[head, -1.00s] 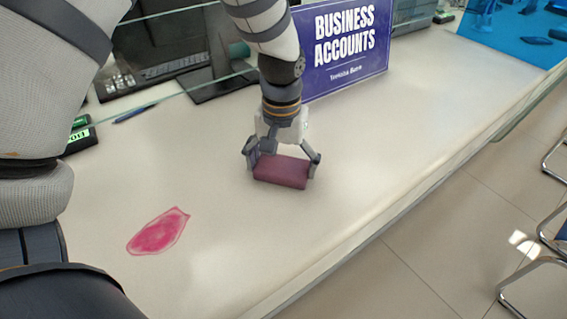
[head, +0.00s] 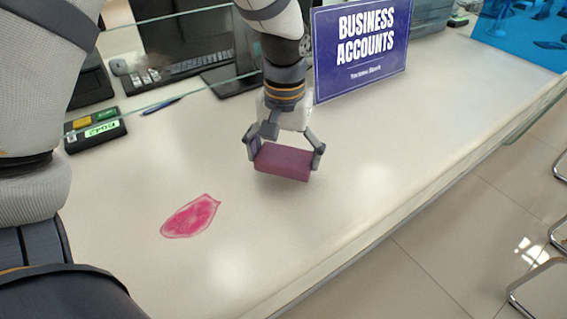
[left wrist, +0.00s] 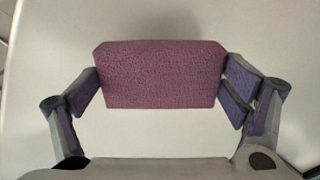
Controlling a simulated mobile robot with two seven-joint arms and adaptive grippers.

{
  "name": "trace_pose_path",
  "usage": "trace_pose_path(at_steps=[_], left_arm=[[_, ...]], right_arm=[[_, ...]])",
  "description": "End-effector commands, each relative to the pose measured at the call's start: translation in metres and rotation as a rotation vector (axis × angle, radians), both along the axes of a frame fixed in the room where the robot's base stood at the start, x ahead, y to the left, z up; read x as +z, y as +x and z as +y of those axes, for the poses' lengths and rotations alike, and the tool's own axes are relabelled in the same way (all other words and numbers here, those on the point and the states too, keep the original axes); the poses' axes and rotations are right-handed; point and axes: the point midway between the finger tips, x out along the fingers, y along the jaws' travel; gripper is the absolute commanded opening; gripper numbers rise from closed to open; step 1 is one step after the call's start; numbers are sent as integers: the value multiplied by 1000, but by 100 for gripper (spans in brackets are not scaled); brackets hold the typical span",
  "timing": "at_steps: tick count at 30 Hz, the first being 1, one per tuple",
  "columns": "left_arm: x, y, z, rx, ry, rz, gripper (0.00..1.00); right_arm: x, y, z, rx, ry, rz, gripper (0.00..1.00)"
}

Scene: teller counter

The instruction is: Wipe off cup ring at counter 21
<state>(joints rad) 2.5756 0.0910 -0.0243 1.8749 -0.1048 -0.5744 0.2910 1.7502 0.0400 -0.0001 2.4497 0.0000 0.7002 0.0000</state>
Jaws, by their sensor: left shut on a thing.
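A pink-red stain (head: 191,216) lies on the white counter (head: 260,235), left of and nearer than my left gripper in the head view. My left gripper (head: 284,158) is shut on a dark pink sponge-like block (head: 283,162). The block also shows in the left wrist view (left wrist: 160,74), held by its two ends between the fingers. It appears to be slightly above the counter, with a gap I cannot measure. The stain is out of the left wrist view. My right gripper is not in view.
A blue "Business Accounts" sign (head: 361,50) stands behind the gripper. A card-terminal-like device (head: 95,129), a blue pen (head: 161,105) and a keyboard (head: 168,76) are at the back left. The counter around the stain is clear; its front edge drops to the tiled floor (head: 450,240).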

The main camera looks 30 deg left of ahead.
Motion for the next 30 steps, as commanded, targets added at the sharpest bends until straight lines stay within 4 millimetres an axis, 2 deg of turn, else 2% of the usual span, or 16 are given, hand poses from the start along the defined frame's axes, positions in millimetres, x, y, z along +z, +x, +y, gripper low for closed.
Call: trace_pose_path(at_steps=[15,30], left_arm=[[44,0,-1,-3,1,-3,65],[45,0,-1,-3,1,-2,65]], right_arm=[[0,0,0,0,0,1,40],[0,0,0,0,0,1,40]])
